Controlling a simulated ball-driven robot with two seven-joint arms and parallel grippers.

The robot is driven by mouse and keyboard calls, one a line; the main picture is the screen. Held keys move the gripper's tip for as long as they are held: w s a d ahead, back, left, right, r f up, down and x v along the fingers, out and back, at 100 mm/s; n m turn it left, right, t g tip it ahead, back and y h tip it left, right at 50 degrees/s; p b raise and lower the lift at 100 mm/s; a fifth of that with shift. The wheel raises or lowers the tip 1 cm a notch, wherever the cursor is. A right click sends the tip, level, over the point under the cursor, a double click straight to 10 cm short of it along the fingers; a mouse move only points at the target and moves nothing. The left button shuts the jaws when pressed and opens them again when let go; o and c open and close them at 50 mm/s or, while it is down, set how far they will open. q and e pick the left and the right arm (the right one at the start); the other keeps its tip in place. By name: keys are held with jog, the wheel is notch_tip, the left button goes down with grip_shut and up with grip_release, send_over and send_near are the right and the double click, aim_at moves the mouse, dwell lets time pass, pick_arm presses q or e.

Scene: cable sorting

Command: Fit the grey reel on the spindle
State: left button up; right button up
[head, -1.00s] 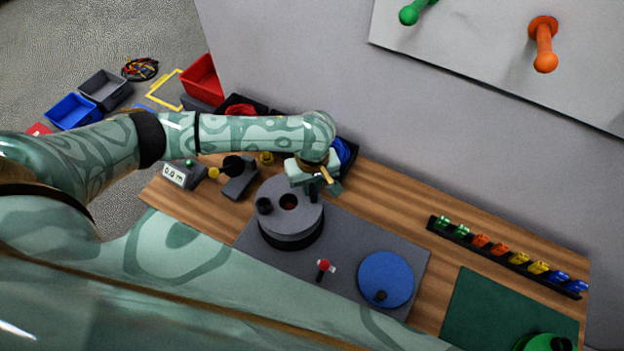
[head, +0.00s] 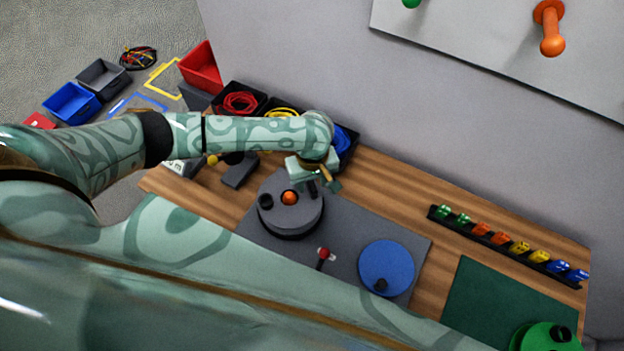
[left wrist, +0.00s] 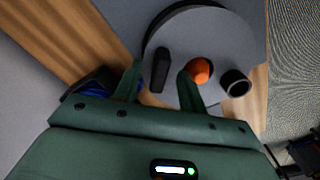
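The grey reel (head: 275,220) lies flat on the dark grey mat, with an orange spindle tip (head: 289,197) showing through its centre hole. The reel also shows in the left wrist view (left wrist: 212,38), with the orange tip (left wrist: 199,70) in its hole. A black upright grip (left wrist: 160,70) and a black round knob (left wrist: 235,83) stand on the reel's top. My left gripper (head: 323,180) is over the reel's far right edge. In the left wrist view its fingers (left wrist: 158,72) are apart, one on each side of the black grip, with gaps visible. My right gripper is not in view.
A red-topped lever (head: 323,254) and a blue reel (head: 388,266) are on the mat (head: 345,236) to the right. A green reel (head: 530,338) is at the lower right. A rack of coloured clips (head: 500,243) lines the back. Cable bins (head: 240,104) stand behind my left arm.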

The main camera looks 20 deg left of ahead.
pick_arm(q)
notch_tip(320, 180, up, 16)
jog(key=p, duration=0.7)
jog(key=shift+r, duration=0.2)
jog(key=shift+f, duration=0.1)
